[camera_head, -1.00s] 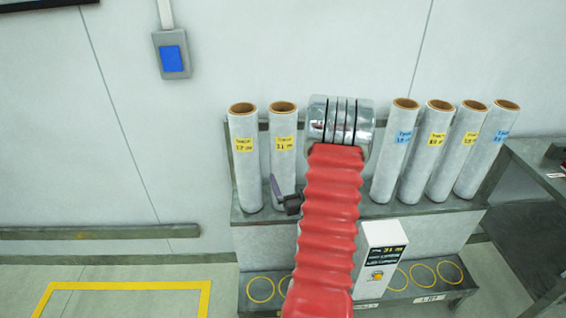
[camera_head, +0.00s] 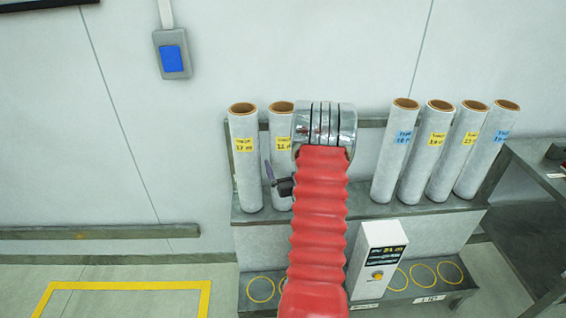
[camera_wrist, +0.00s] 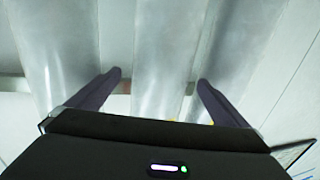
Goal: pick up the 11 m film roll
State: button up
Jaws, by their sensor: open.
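The film roll labelled 11 m (camera_head: 282,143) is a pale upright tube with a brown core and a yellow label, second from the left on the rack. My arm covers part of its right side. My gripper is mostly hidden behind my arm in the head view; a dark purple finger shows at the roll's lower left. In the wrist view my gripper (camera_wrist: 159,77) is open, its two fingers apart, with a pale tube showing between them. I cannot read its label there, nor tell whether the fingers touch it.
Another roll (camera_head: 245,160) stands close on the left, labelled 17 m as far as I can read. Several more rolls (camera_head: 425,150) stand to the right. A white box (camera_head: 378,262) with a display stands in front, beside yellow rings on the lower ledge.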

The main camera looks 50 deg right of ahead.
jog(key=x, duration=0.5)
jog(key=shift+r, duration=0.1)
dwell(0.4)
jog(key=shift+a, duration=0.1)
jog(key=c, duration=2.1)
jog(key=shift+r, duration=0.2)
jog(key=shift+c, duration=0.4)
jog(key=shift+r, duration=5)
